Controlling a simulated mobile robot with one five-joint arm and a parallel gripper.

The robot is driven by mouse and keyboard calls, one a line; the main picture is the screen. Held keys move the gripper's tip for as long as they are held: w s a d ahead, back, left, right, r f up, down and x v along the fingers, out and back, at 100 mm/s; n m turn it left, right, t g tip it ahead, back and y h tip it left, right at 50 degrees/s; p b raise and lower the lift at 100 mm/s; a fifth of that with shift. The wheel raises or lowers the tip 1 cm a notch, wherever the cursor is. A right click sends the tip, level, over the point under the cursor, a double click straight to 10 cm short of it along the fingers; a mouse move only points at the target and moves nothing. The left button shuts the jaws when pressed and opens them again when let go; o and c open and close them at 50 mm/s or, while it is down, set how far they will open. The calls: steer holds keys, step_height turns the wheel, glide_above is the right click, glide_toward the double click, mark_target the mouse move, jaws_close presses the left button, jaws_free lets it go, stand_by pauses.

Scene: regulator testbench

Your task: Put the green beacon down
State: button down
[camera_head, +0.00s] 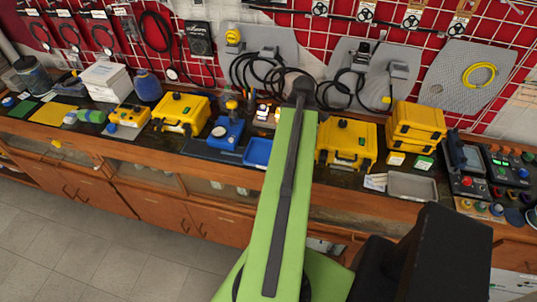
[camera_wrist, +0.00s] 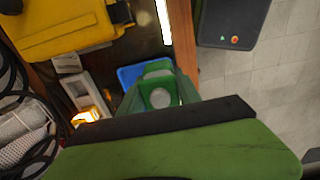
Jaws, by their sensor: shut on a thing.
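My gripper (camera_wrist: 158,88) shows in the wrist view, with its green fingers shut on a green thing. This is taken to be the green beacon (camera_wrist: 159,68); a pale green top and a round pale part show between the fingers. My gripper's lower part and dark edge cover much of the rest. A blue tray (camera_wrist: 128,76) lies beyond and partly behind the held beacon in the wrist view. In the head view the blue tray (camera_head: 257,152) is on the bench just left of my arm. My green arm hides the gripper and beacon there.
A yellow case (camera_head: 345,143) stands right of my arm, with stacked yellow cases (camera_head: 416,122) further right. A grey tray (camera_head: 412,186) lies near the bench's front edge. A blue device (camera_head: 226,132) and another yellow case (camera_head: 182,113) stand left. Black cables (camera_head: 255,75) hang behind.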

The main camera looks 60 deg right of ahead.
steer(key=shift+s+d, duration=0.1)
steer(key=shift+s, duration=0.1)
steer(key=w+f+b, duration=0.2)
steer(key=w, duration=0.1)
steer(key=w+f+b, duration=0.2)
steer(key=w, duration=0.2)
steer(key=w+d+f+b, duration=0.1)
steer(key=w+f+b, duration=0.2)
steer(key=w, duration=0.1)
steer(key=shift+w, duration=0.5)
step_height(320, 180, down, 4)
steer(key=b, duration=0.4)
steer(key=shift+f, duration=0.2)
steer(key=shift+r, duration=0.2)
steer(key=shift+f, duration=0.1)
steer(key=c, duration=1.3)
jaws_free()
steer(key=shift+f, duration=0.15)
steer(key=o, duration=0.4)
steer(key=shift+o, duration=0.2)
steer(key=shift+r, duration=0.2)
